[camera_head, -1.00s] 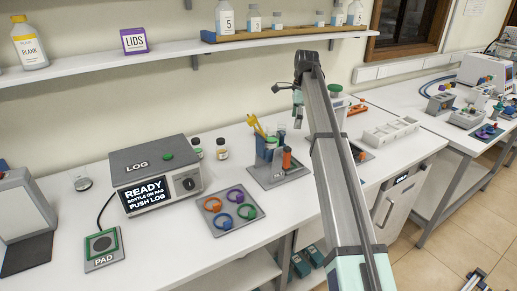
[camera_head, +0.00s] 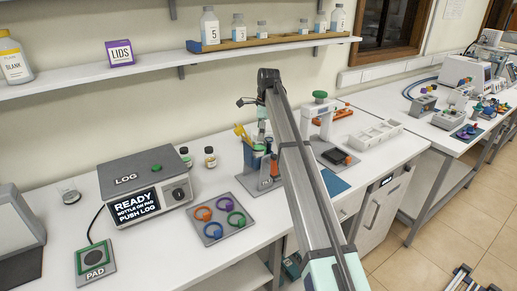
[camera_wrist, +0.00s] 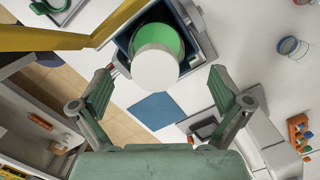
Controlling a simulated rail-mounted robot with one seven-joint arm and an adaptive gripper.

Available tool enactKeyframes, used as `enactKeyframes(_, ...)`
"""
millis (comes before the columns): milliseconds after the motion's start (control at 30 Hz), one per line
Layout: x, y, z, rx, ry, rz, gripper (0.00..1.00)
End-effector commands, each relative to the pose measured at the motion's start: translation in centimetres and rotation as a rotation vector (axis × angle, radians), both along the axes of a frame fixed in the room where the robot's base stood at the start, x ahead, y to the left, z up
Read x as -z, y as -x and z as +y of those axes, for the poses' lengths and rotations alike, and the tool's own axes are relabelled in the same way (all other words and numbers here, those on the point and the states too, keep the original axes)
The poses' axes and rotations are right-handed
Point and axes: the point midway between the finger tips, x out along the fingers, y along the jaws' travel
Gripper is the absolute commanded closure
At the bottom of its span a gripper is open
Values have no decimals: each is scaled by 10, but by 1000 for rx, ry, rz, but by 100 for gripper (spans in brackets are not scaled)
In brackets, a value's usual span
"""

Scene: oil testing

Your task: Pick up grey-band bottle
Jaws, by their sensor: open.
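My gripper (camera_wrist: 162,98) is open and empty in the wrist view, its two fingers apart. Beyond them, a blue holder (camera_wrist: 195,22) contains a round item with a white disc (camera_wrist: 155,70) and a green part; I cannot tell what it is. In the head view my gripper is small, above the same blue holder (camera_head: 257,163), and its fingertips are hard to make out. Several white-labelled bottles, one marked 5 (camera_head: 210,27), stand on the shelf. I cannot make out a grey band on any.
Yellow tongs (camera_wrist: 45,38) rise beside the holder, close to my gripper. The LOG box (camera_head: 145,180) and a tray with coloured rings (camera_head: 219,218) are to the left. A stand with a green knob (camera_head: 320,98) and a white rack (camera_head: 375,133) are to the right.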

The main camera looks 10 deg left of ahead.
Motion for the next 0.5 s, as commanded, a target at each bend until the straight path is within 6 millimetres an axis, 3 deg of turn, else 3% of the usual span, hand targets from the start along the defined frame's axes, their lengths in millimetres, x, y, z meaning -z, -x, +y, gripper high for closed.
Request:
enactKeyframes(267,12,2,2,0,0,1,0)
enactKeyframes(500,39,7,6,0,1,2,0)
